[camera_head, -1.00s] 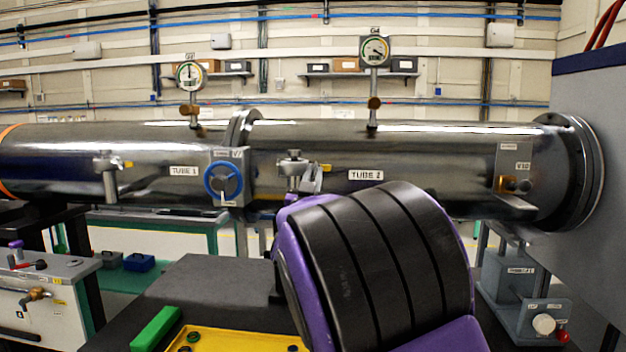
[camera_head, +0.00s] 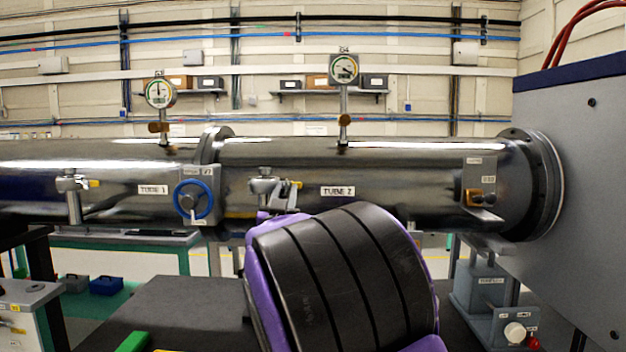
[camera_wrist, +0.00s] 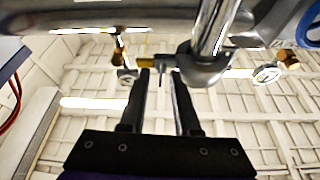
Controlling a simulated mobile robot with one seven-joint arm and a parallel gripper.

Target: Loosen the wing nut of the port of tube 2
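Tube 2 (camera_head: 400,165) is the right-hand steel tube, marked by its label (camera_head: 337,191). Its port (camera_head: 264,186) is a short stub with a clamp, near the tube's left end, with a yellow tag (camera_head: 297,184) beside it. In the wrist view the port's pipe (camera_wrist: 214,25) comes down to the clamp (camera_wrist: 204,68). The small wing nut (camera_wrist: 163,74) juts from the clamp's left side. My gripper (camera_wrist: 161,78) is open, its two fingertips on either side of the wing nut; contact cannot be told. In the head view my wrist hides most of the gripper.
Tube 1 (camera_head: 100,160) continues left, with its own port (camera_head: 72,186). A blue handwheel valve (camera_head: 193,199) sits close left of tube 2's port. Gauge G4 (camera_head: 343,68) stands above tube 2. A grey cabinet (camera_head: 570,200) closes off the right; a dark bench top (camera_head: 185,310) lies below.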

